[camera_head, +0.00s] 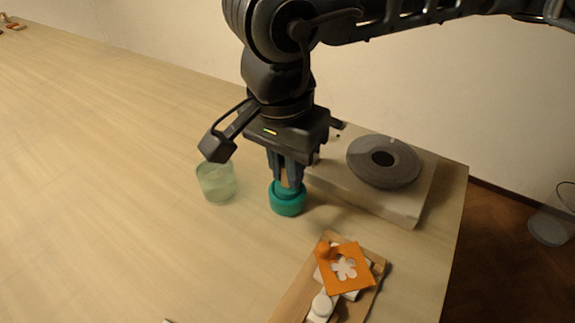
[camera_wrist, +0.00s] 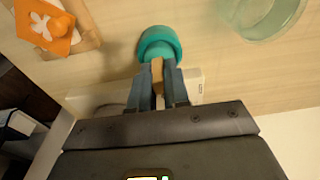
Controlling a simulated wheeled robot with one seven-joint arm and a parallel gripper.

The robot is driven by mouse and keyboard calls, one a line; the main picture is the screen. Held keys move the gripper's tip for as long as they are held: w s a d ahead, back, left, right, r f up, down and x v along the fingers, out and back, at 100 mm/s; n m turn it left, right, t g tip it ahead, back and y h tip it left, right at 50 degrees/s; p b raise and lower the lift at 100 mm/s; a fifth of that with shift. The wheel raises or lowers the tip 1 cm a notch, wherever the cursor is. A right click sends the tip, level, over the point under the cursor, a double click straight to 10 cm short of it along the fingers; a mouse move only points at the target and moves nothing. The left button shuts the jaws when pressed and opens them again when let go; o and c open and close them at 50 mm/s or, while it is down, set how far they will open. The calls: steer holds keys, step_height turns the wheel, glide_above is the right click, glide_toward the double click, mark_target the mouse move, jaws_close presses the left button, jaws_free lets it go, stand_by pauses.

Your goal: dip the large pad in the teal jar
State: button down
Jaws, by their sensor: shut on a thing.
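The teal jar (camera_head: 287,202) stands upright on the table, directly below my gripper (camera_head: 288,180). In the wrist view the teal jar (camera_wrist: 160,40) is just beyond the fingertips of my gripper (camera_wrist: 158,76). The fingers are shut on a small tan, wood-coloured piece (camera_wrist: 157,70), which looks like the handle of the pad. The handle is over the jar's mouth. The pad's face is hidden by the jar and fingers, so I cannot tell how deep it sits or its size.
A pale green glass (camera_head: 216,182) stands left of the jar. A grey wheel (camera_head: 383,160) rests on a pale slab behind right. In front, a wooden tray (camera_head: 296,292) holds an orange flower stencil (camera_head: 361,277) and a white round piece (camera_head: 321,303).

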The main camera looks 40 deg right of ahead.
steer(key=shift+r+p, duration=0.9)
steer(key=shift+r, duration=1.7)
